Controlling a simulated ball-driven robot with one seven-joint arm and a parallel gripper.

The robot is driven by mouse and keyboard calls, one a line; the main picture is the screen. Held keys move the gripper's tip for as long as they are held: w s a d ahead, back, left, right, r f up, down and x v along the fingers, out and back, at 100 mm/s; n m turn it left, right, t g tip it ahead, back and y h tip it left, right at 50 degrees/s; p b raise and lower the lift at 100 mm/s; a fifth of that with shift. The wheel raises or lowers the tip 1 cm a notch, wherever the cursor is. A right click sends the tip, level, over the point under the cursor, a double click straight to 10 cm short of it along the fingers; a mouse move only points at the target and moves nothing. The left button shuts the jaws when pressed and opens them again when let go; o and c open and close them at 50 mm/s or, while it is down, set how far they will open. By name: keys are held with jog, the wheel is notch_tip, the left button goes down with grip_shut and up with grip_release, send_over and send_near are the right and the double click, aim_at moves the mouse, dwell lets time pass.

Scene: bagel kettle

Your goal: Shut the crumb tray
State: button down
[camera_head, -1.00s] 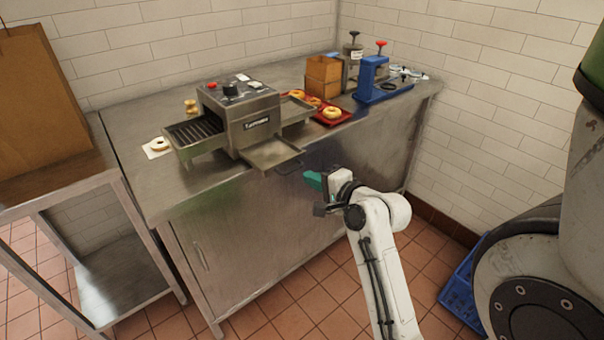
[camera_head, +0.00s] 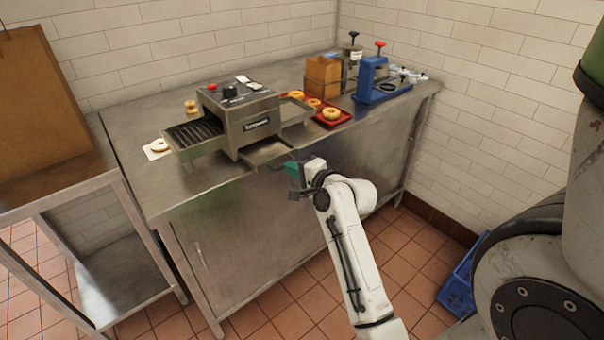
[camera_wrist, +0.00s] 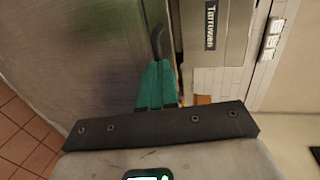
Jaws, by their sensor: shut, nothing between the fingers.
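The crumb tray (camera_head: 264,153) is a flat metal tray sticking out part way from the front of the conveyor toaster (camera_head: 262,127), low above the counter edge. My gripper (camera_head: 290,167) has green fingers, shut and empty, at the tray's outer front end. In the wrist view my gripper (camera_wrist: 156,72) points toward the toaster front (camera_wrist: 215,45), with a dark curved bar, seemingly the tray's handle (camera_wrist: 158,42), just at the fingertips. I cannot tell whether the fingers touch it. The tray's handle is hidden behind my gripper in the head view.
The steel counter (camera_head: 200,185) runs beneath the toaster. A bagel on white paper (camera_head: 158,148) lies left. A red tray (camera_head: 343,117) with bagels, a wooden box (camera_head: 322,77) and a blue press (camera_head: 372,82) stand right. The floor in front is open.

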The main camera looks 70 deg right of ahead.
aim_at(270, 157)
jog(key=x, duration=0.3)
jog(key=r+x, duration=0.1)
jog(key=x, duration=0.2)
jog(key=r+x, duration=0.1)
jog(key=x, duration=0.2)
jog(key=shift+w+d, duration=0.3)
jog(key=shift+w, duration=0.05)
jog(key=shift+w+d, duration=0.1)
jog(key=shift+w, duration=0.2)
jog(key=shift+r, duration=0.1)
jog(key=shift+w+r, duration=0.1)
